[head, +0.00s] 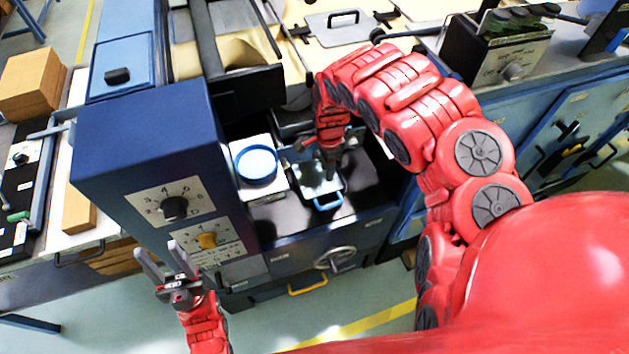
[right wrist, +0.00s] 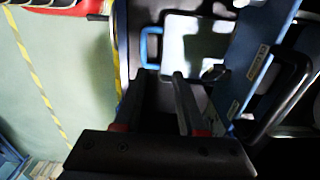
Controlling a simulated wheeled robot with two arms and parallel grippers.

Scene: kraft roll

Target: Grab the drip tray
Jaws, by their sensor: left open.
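The drip tray (head: 309,183) is a shiny metal tray with a blue handle (head: 328,202) on its front side. It sits on the dark deck of the blue machine. In the right wrist view the tray (right wrist: 195,45) lies beyond the fingertips, with its blue handle (right wrist: 150,47) at its left. My right gripper (head: 328,172) hangs over the tray in the head view and hides part of it. In the wrist view its fingers (right wrist: 163,76) are apart with nothing seen held between them. My left gripper (head: 163,258) is open and empty in front of the dial panel.
A white unit with a round blue top (head: 256,165) stands just left of the tray. The blue cabinet with dials (head: 174,208) rises further left. A handwheel (head: 335,259) and a yellow handle (head: 307,285) are on the machine's front. Open floor lies in front.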

